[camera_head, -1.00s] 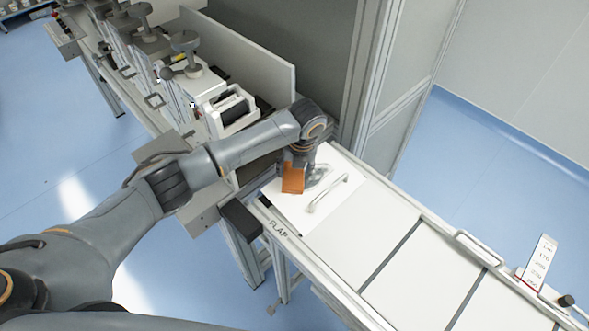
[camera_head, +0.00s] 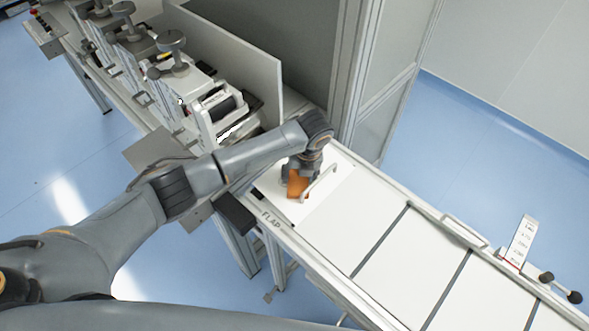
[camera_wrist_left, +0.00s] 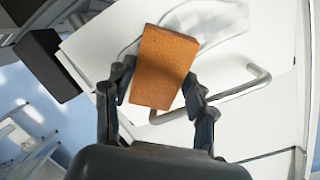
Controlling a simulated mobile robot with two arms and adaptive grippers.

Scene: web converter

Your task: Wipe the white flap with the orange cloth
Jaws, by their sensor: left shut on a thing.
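My left gripper (camera_wrist_left: 160,95) is shut on the orange cloth (camera_wrist_left: 165,62), which looks like a small flat block. In the head view the cloth (camera_head: 297,184) is over the white flap (camera_head: 318,205), near the flap's bar handle (camera_head: 320,183). The handle also shows in the left wrist view (camera_wrist_left: 238,92), just right of the gripper. A greyish smeared patch (camera_wrist_left: 212,22) lies on the white surface behind the cloth. I cannot tell whether the cloth touches the flap. My right gripper is not in view.
The white machine bed continues right of the flap, with dark seams and another handle (camera_head: 465,230). A label stand (camera_head: 520,240) stands at its far edge. Rollers and clamps (camera_head: 172,50) line the machine at upper left. A dark block (camera_head: 234,214) sticks out left of the flap.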

